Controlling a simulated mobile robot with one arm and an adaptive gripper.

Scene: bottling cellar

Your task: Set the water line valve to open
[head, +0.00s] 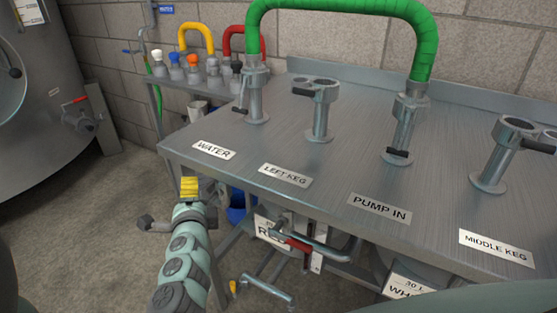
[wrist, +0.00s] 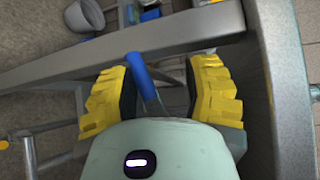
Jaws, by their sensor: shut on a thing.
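My gripper (head: 189,188) is at the front left corner of the steel table, just below the WATER label (head: 214,150). In the wrist view a blue lever handle (wrist: 140,68) on a metal stem stands between the yellow fingers of my gripper (wrist: 162,82). The gripper is shut on this blue lever, which I take for the water line valve's handle. The lever leans up and left in that view. In the head view my gripper and arm hide it. The valve body is not visible, and I cannot tell how the valve is set.
A green hose (head: 345,5) arches between two ports on the table (head: 330,165). A red-handled valve (head: 298,244) and pipes sit under the front edge, right of my gripper. A grey bucket (wrist: 85,15) stands beyond the frame. The floor (head: 85,240) at left is clear.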

